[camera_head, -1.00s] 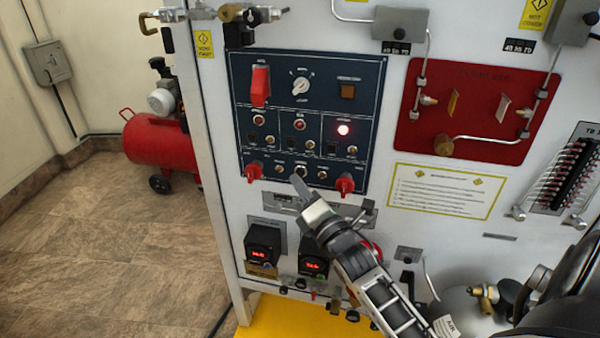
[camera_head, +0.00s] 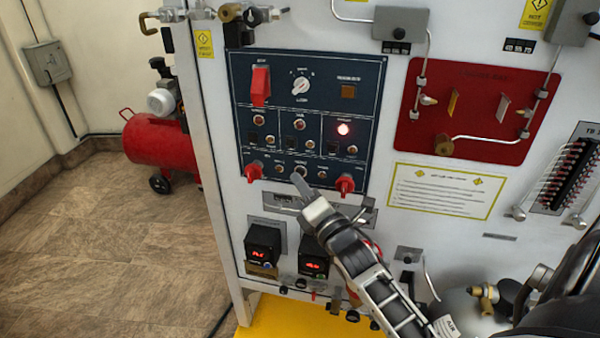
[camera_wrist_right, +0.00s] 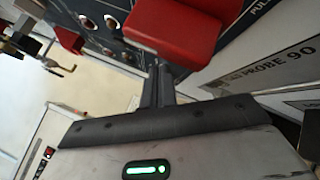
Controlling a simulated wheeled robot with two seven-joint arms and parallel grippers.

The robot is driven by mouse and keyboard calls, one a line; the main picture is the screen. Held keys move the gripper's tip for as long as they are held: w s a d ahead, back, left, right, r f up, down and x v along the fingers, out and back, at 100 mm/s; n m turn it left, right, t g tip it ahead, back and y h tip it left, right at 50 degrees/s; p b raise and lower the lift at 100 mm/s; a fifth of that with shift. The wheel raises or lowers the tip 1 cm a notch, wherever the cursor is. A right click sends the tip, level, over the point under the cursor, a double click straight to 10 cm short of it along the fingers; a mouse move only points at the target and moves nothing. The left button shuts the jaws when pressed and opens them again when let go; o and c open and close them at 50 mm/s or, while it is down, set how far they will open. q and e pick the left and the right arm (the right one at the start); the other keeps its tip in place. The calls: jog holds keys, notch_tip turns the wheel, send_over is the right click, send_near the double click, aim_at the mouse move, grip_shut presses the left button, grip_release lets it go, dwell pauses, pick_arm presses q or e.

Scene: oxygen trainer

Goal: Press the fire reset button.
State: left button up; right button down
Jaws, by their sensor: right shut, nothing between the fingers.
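The dark blue control panel (camera_head: 365,80) stands upright on the white cabinet front. Its bottom row has several small round buttons, one of them in the middle (camera_head: 301,171), between two red guarded controls. The lettering is too blurred to tell which button is fire reset. My right gripper (camera_head: 297,180) is shut and empty, its tips at the panel's lower edge, just below the middle button. I cannot tell if they touch the panel. In the right wrist view the shut fingers (camera_wrist_right: 158,84) point toward a large red part (camera_wrist_right: 175,25), with panel buttons to its left. My left gripper is not in view.
A lit round lamp (camera_head: 343,129) glows on the panel's right side. Two small digital displays (camera_head: 263,243) stick out below the panel, beside my right arm. A red plate with tubing (camera_head: 470,75) is at the right. The floor at left is clear before a red compressor (camera_head: 155,143).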

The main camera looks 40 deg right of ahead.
jog(key=shift+w+d, duration=0.35)
jog(key=shift+d, duration=0.05)
dwell(0.7)
dwell(0.3)
jog(key=shift+s+a, duration=0.55)
jog(key=shift+a, duration=0.1)
jog(key=shift+p, duration=0.3)
jog(key=s+a+p, duration=0.1)
jog(key=s+a, duration=0.2)
jog(key=shift+s+a, duration=0.15)
jog(key=shift+a, duration=0.25)
dwell(0.5)
